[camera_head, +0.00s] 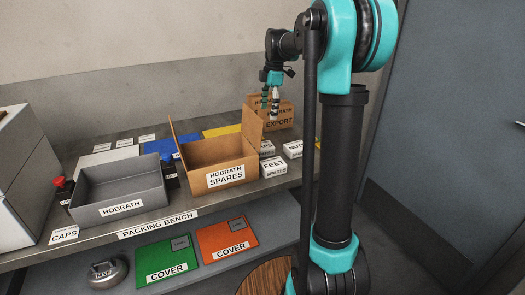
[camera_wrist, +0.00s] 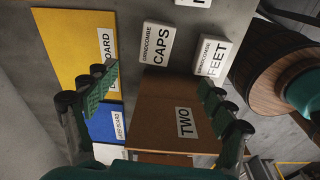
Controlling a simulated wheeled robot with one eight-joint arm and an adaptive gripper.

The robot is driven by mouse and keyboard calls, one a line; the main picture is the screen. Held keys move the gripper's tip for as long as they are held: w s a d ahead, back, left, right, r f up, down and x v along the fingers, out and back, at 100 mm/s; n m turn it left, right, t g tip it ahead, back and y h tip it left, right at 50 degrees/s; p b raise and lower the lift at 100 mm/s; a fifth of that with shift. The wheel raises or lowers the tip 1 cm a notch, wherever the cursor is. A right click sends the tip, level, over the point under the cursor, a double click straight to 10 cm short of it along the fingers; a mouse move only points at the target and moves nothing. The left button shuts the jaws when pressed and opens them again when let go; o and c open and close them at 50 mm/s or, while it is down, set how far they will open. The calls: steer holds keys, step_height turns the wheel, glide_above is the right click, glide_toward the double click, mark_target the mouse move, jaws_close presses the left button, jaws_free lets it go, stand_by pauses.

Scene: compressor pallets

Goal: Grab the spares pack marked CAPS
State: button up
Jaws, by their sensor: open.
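In the wrist view a white pack marked GRINDCOMBE CAPS (camera_wrist: 157,44) lies on the grey bench top, beyond my fingertips. A similar pack marked GRINDCOMBE FEET (camera_wrist: 211,57) lies to its right. My gripper (camera_wrist: 155,84) is open, with nothing between its two green-padded fingers. In the head view my gripper (camera_head: 270,101) hangs at the back right of the bench, in front of a brown EXPORT box (camera_head: 285,113).
An open HOBRATH SPARES carton (camera_head: 238,176) and a grey HOBRATH tray (camera_head: 118,187) stand on the bench. White FEET (camera_head: 274,167) and NUTS (camera_head: 293,148) packs sit right of the carton. A brown surface labelled TWO (camera_wrist: 158,104) lies below the fingertips, near a yellow board (camera_wrist: 75,50).

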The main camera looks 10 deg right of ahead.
mark_target(263, 145)
steer(key=shift+n, duration=0.6)
steer(key=f, duration=0.5)
steer(key=a+f, duration=0.1)
steer(key=f, duration=0.4)
steer(key=a+f, duration=0.1)
steer(key=f, duration=0.5)
steer(key=shift+w+f, duration=0.1)
steer(key=shift+w, duration=0.2)
steer(key=c, duration=1.4)
